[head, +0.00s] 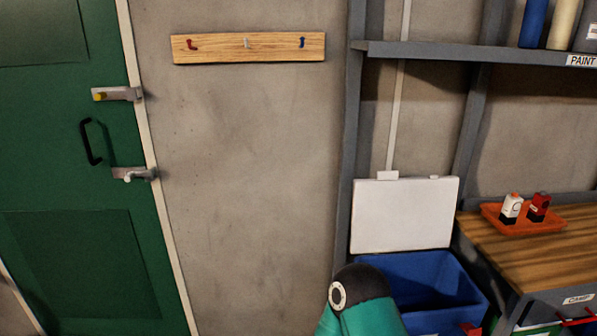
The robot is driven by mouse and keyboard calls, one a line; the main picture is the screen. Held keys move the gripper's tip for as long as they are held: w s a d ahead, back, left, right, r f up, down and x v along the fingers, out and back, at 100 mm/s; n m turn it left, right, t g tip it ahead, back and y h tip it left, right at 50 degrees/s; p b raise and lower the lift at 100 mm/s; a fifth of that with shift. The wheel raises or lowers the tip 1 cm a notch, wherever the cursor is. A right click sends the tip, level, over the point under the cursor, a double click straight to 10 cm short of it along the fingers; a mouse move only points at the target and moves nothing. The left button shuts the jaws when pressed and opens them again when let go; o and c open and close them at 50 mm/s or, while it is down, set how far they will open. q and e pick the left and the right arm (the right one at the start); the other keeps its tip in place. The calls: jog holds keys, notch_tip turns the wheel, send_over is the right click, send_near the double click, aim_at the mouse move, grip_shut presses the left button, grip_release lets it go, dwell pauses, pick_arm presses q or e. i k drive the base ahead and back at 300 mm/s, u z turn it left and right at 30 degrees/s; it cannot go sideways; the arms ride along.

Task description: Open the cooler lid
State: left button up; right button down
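The cooler is a blue box (425,277) at the lower right, below the shelf. Its white lid (405,215) stands upright along the back edge, so the box shows open from above. Small light tabs (388,175) stick up from the lid's top edge. Something red (470,328) shows at the bottom by the cooler's front, too cut off to tell what it is. A teal link of my own arm covers the cooler's left front corner. Neither gripper is in view, so I cannot see whether one touches the lid.
A wooden bench (540,245) with an orange tray (523,221) holding two small bottles stands right of the cooler. A grey shelf (460,52) with a PAINT label hangs above. A green door (75,170) and a hook board (248,48) are left; the wall between is bare.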

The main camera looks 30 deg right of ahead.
aim_at(391, 211)
jog(key=z, duration=0.15)
jog(key=i, duration=1.1)
jog(key=z, duration=0.6)
